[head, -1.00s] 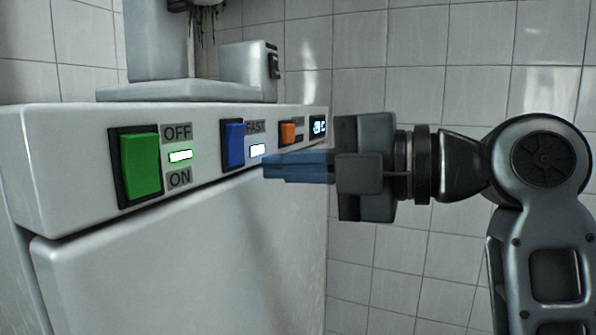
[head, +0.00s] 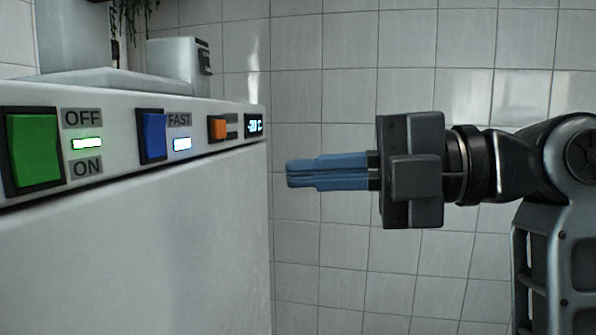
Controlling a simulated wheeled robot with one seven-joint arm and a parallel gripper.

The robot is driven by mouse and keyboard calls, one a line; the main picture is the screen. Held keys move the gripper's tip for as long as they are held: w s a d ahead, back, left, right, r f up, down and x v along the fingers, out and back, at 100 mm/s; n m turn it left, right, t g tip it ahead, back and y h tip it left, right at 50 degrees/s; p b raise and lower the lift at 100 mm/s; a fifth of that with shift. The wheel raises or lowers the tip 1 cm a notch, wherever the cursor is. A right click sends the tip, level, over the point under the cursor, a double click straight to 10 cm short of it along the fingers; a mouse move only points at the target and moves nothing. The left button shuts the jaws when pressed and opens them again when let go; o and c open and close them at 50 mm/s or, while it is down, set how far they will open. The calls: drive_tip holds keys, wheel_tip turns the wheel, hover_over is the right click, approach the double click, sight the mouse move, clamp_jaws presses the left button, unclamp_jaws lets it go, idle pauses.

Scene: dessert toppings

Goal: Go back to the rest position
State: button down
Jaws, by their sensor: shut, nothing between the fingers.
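My gripper (head: 290,173) has blue fingers that are shut together with nothing between them. It points left, in front of the tiled wall in the picture, and is apart from the white machine (head: 140,240). The indicator lights beside the green and blue switches are lit. A small display (head: 254,126) at the panel's right end shows a reading.
A grey appliance (head: 180,60) stands on top of the machine, with dark trailing strands above it. A white tiled wall (head: 330,60) fills the background. The space around my gripper looks clear.

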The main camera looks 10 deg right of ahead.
drive_tip(key=w+d+f+m+t+h, duration=0.25)
drive_tip(key=f+m+t, duration=0.45)
drive_tip(key=f+m, duration=0.75)
drive_tip(key=s+d+f+m+t+h, duration=0.1)
drive_tip(key=s+d+f+m+h, duration=0.15)
drive_tip(key=f, duration=0.25)
drive_tip(key=s+d+f+m+t+h+p, duration=0.1)
drive_tip(key=s+f+m+h, duration=0.1)
drive_tip(key=f+m, duration=0.2)
drive_tip(key=s+d+f+m+t+h, duration=0.1)
drive_tip(key=s+d+f+m+h, duration=0.15)
drive_tip(key=f, duration=0.25)
drive_tip(key=s+d+f+m+h, duration=0.3)
drive_tip(key=s+f+m+h, duration=0.15)
drive_tip(key=s, duration=0.25)
drive_tip(key=s+d+m+h, duration=0.1)
drive_tip(key=s+m, duration=0.1)
drive_tip(key=s, duration=0.9)
drive_tip(key=s+d+m+g+h+p, duration=0.1)
drive_tip(key=s+d+m, duration=0.1)
drive_tip(key=s, duration=0.9)
drive_tip(key=shift+d+r, duration=0.2)
drive_tip(key=shift+d, duration=0.1)
